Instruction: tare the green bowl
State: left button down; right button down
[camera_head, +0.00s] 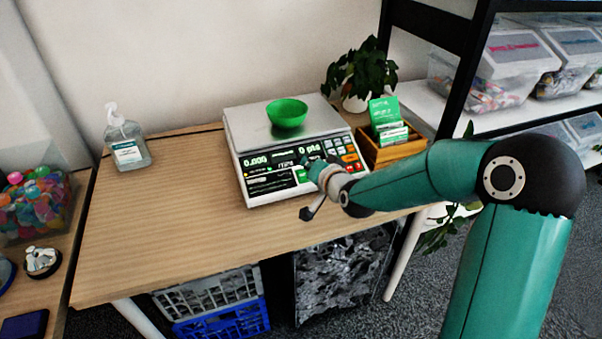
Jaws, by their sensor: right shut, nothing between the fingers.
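The green bowl (287,113) sits upright on the metal plate of the scale (242,127), toward the back of the table. The scale's lit display reads 0.000 on the left and 0 pts on the right, with coloured buttons at the panel's right side. My right gripper (308,212) is shut and empty, in front of the scale's lower right corner. My right wrist covers part of the button panel, and I cannot tell whether it touches it. My left gripper is not in view.
A clear pump bottle (127,145) stands at the table's back left. A wooden box with green cards (388,122) and a potted plant (360,75) stand right of the scale. Crates (212,303) sit below. The table's left and front (160,235) are clear.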

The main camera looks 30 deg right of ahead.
jog(key=shift+s+r, duration=0.4)
jog(key=shift+r, duration=0.45)
